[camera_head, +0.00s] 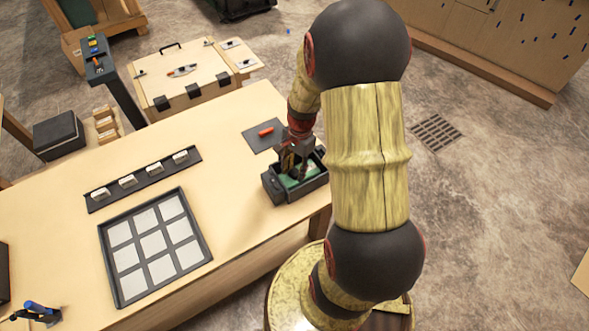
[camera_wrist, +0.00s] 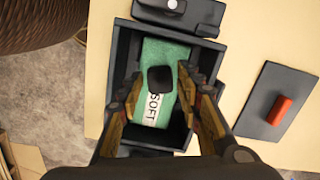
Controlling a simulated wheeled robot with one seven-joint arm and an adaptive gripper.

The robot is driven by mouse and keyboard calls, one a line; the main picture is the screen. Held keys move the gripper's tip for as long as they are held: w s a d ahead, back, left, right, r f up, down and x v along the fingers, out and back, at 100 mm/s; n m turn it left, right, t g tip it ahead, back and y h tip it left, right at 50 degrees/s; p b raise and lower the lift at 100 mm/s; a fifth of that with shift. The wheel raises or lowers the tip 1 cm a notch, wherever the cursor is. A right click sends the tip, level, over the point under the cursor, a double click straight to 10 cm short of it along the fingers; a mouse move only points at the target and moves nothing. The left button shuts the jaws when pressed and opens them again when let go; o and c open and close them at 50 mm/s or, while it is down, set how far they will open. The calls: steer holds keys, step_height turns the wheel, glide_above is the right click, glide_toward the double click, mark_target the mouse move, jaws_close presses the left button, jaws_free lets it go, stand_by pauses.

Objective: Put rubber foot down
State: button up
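The rubber foot (camera_wrist: 160,79), a small dark block with rounded corners, is in the wrist view between my fingertips, above a green pad marked "SOFT" (camera_wrist: 172,52). My gripper (camera_wrist: 161,78) has its fingers reaching down into the dark open-topped box (camera_wrist: 121,62) that holds the pad. In the wrist view the right fingertip is close to the block and the left one seems slightly apart, so I cannot tell whether it is gripped or resting on the pad. In the head view my gripper (camera_head: 291,166) is over the box (camera_head: 311,188), and the block is hidden.
A dark mat (camera_wrist: 272,100) with an orange-red block (camera_wrist: 281,109) lies beside the box. A tray of pale square tiles (camera_head: 122,291) and a dark strip with white blocks (camera_head: 142,186) lie left on the table. The table (camera_head: 236,224) is clear between the tray and box.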

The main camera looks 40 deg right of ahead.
mark_target(297, 169)
steer(key=shift+o, duration=0.9)
steer(key=shift+r, duration=0.1)
step_height(297, 169, up, 12)
steer(key=d+p, duration=0.1)
steer(key=p, duration=0.1)
steer(key=w+a+r+n+t+h, duration=0.1)
steer(key=a+r+n, duration=0.35)
steer(key=r, duration=0.25)
steer(key=s+a+r+n+t, duration=0.2)
steer(key=s+a+r+n, duration=0.2)
steer(key=a, duration=0.5)
steer(key=s+a+r+n+t, duration=0.2)
steer(key=s+a+r+n, duration=0.3)
steer(key=a+r+n, duration=0.4)
steer(key=shift+t, duration=0.3)
steer(key=shift+f, duration=0.15)
